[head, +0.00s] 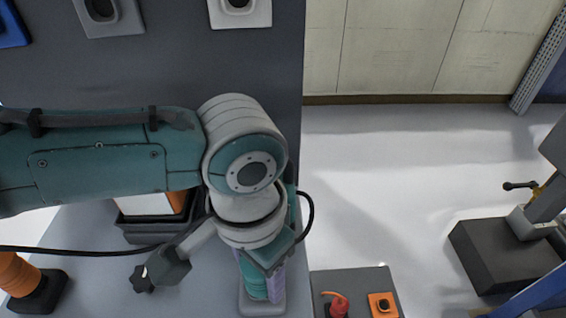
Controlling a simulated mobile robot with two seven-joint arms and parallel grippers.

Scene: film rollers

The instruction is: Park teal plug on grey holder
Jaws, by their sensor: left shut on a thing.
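My left arm comes in from the left, and its gripper (264,284) points down at the bottom centre. It is shut on the teal plug (254,281), which shows as a ribbed teal body between lavender finger parts. A light grey holder (262,305) with rounded corners lies directly below the plug, on the grey table. The plug's lower end is hidden by the gripper, so I cannot tell whether it touches the holder or is just above it. My right gripper is not in view.
A black cable (90,249) crosses the table and loops around my wrist. A dark grey knobbed piece (165,269) and an orange piece (14,272) stand left. A grey panel (200,70) with sockets rises behind. A low box (358,286) with red and orange parts is right.

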